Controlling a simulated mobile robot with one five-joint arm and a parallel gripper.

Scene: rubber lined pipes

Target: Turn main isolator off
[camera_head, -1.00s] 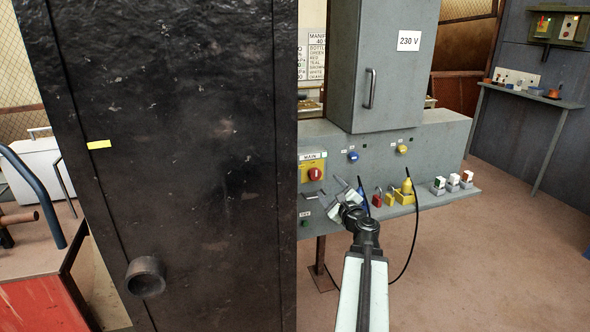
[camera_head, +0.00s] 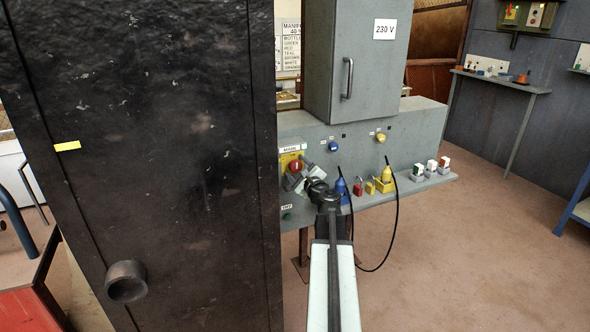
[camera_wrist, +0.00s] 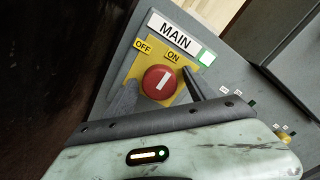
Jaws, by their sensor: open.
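The main isolator is a red round knob (camera_wrist: 158,82) with a white bar on a yellow plate (camera_wrist: 134,70), under a white MAIN label (camera_wrist: 175,36). OFF is printed at the plate's upper left and ON at its top; the white bar tilts up toward ON. In the head view the red knob (camera_head: 296,166) sits at the left end of the grey panel. My gripper (camera_head: 296,181) is open just in front of it. In the wrist view my gripper's fingers (camera_wrist: 160,92) appear on either side of the knob; I cannot tell if they touch it.
A large black cabinet (camera_head: 160,120) stands close on the left. A grey 230 V cabinet (camera_head: 350,70) rises above the panel. Blue (camera_head: 334,146) and yellow (camera_head: 380,138) sockets, plugs and a padlock (camera_head: 358,187) are to the right.

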